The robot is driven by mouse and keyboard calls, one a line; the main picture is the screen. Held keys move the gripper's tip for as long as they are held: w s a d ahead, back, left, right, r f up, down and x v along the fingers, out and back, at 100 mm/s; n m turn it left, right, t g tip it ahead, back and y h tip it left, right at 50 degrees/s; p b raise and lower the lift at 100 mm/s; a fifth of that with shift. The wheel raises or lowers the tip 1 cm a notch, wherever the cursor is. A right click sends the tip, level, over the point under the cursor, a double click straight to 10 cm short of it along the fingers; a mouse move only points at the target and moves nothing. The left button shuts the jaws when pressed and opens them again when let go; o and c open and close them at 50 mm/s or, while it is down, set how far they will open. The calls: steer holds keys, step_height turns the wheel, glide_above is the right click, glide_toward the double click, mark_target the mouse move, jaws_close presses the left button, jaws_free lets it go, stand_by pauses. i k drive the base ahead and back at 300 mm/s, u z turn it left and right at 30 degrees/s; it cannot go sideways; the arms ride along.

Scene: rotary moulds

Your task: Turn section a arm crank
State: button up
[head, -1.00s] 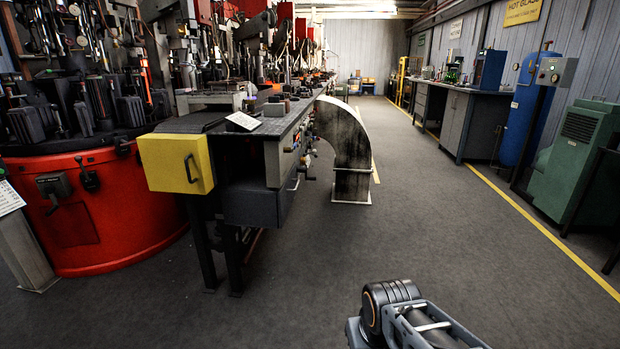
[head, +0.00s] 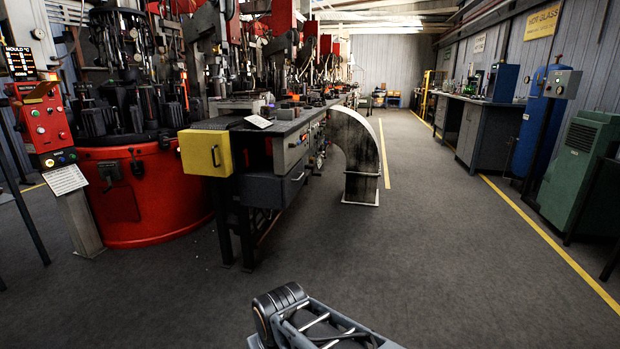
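The rotary moulding machine with a round red base (head: 152,215) stands on the left in the head view. Black fittings (head: 110,172) sit on the upper side of the base, and a dark lever-like part (head: 137,166) is beside them. I cannot tell whether either is the section a arm crank. Only part of my own arm shows at the bottom edge. My gripper is not in view.
A red control panel (head: 42,125) with a lit display stands at the far left. A workbench with a yellow drawer box (head: 206,152) and a curved grey duct (head: 358,150) are right of the machine. The floor (head: 450,260) in front and the aisle are clear.

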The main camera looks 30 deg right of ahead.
mark_target(307, 167)
steer(key=z, duration=0.75)
steer(key=i, duration=0.6)
steer(key=z, duration=1)
steer(key=i, duration=1.45)
steer(key=u, duration=1.4)
steer(key=i, duration=0.95)
steer(key=u, duration=0.25)
